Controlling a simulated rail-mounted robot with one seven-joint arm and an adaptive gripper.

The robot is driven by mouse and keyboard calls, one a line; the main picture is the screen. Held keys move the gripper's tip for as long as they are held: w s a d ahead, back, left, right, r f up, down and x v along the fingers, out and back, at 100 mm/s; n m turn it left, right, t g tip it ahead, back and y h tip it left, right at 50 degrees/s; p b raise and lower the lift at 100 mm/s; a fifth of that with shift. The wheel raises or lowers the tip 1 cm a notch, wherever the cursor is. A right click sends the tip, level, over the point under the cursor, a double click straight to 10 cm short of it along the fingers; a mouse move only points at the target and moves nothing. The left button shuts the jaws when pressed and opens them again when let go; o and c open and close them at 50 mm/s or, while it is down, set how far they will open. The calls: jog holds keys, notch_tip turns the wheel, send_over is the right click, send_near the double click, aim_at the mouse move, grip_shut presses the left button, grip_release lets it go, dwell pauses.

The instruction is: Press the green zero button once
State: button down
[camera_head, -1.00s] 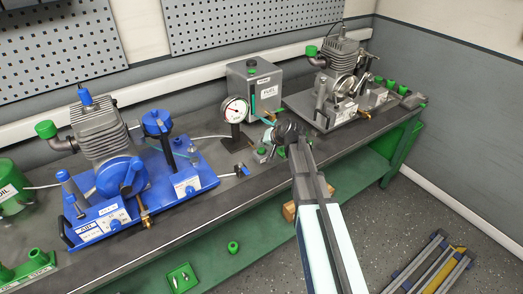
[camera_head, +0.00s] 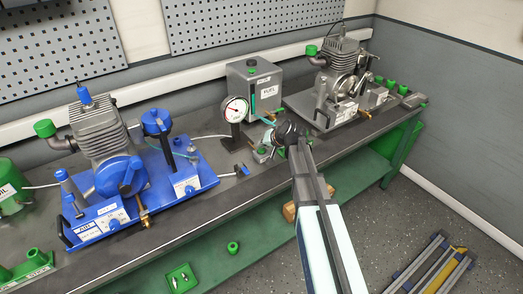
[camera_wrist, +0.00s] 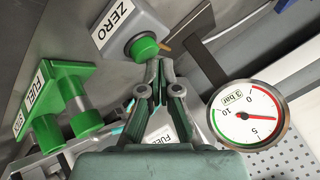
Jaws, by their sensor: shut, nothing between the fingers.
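In the wrist view the green zero button (camera_wrist: 144,47) is a round cap on the front of a grey box (camera_wrist: 137,22) labelled ZERO. My gripper (camera_wrist: 158,64) is shut and empty, its fingertips just beside and below the button's lower right edge in the picture. I cannot tell whether the tips touch the button. In the head view my gripper (camera_head: 275,144) is over the bench's front middle, near the dial gauge, and the wrist hides part of that area. I cannot make out the zero button clearly there.
The dial gauge (camera_head: 235,110) stands close by and shows large in the wrist view (camera_wrist: 247,114). Green FUEL parts (camera_wrist: 60,100) are left of my gripper in the wrist view. A blue engine stand (camera_head: 105,215) and a grey engine (camera_head: 342,65) flank the spot.

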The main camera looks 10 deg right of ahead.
aim_at(263, 150)
jog(key=shift+f+b, duration=0.4)
jog(key=shift+f, duration=0.15)
dwell(0.5)
jog(key=shift+r, duration=0.1)
jog(key=shift+r+p, duration=0.4)
jog(key=shift+r, duration=0.45)
jog(key=shift+r, duration=0.1)
jog(key=shift+r+p, duration=1.25)
jog(key=shift+r, duration=1.2)
